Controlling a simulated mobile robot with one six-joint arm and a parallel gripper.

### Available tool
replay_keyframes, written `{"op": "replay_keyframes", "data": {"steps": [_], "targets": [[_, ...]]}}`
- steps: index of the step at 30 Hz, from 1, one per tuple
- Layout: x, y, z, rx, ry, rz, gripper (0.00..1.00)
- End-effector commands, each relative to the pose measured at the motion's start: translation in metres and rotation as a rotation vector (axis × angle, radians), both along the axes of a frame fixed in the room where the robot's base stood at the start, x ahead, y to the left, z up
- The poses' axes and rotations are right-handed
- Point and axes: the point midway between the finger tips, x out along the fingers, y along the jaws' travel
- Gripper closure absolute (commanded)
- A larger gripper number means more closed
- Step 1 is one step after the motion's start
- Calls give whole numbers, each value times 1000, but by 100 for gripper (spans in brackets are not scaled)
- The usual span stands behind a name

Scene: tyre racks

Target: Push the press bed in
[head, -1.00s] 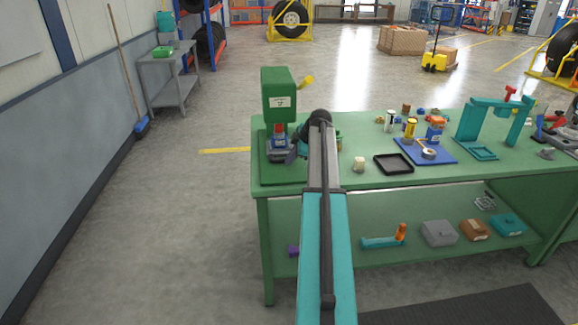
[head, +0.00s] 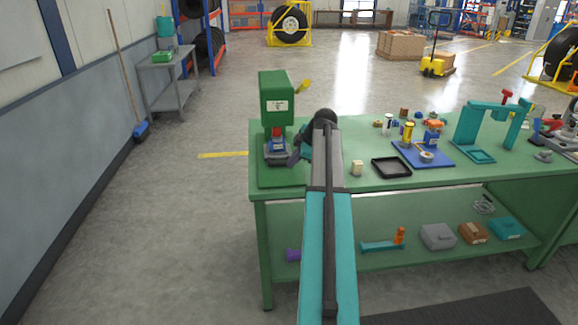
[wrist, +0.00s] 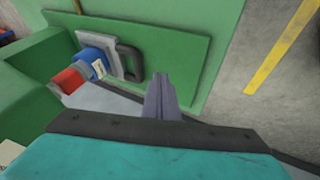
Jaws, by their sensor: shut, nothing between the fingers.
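The green press (head: 277,92) stands at the left end of the green bench. Its grey bed (head: 276,157) shows below the head and carries a blue item with a red top (head: 277,138). In the wrist view the bed (wrist: 96,42) lies over a green base plate, with a dark handle (wrist: 130,62) on its right side. The blue and red item (wrist: 88,64) is on the bed. My gripper (wrist: 160,82) is shut and empty, just right of the handle; I cannot tell whether they touch. In the head view my gripper (head: 294,157) is partly hidden by my arm.
A yellow lever (head: 304,86) sticks out from the press head. Right on the bench are a cream block (head: 357,167), a black tray (head: 391,167) and a blue mat (head: 424,154) with small items.

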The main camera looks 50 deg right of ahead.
Motion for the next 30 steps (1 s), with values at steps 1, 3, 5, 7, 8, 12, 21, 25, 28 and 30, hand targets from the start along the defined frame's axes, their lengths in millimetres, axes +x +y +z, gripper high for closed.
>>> {"op": "replay_keyframes", "data": {"steps": [1,3,5,7,8,12,21,25,28,30], "targets": [[-5,0,6,-1,-1,-1,100],[-10,0,15,-2,-2,-1,100],[-15,0,21,-1,-1,0,100],[-20,0,30,-1,-1,-1,100],[-22,0,33,-1,-1,-1,100],[-31,0,47,-2,-1,0,100],[-38,1,59,1,0,2,100],[-38,1,59,1,0,2,100],[-38,1,59,1,0,2,100],[-38,1,59,1,0,2,100]]}}
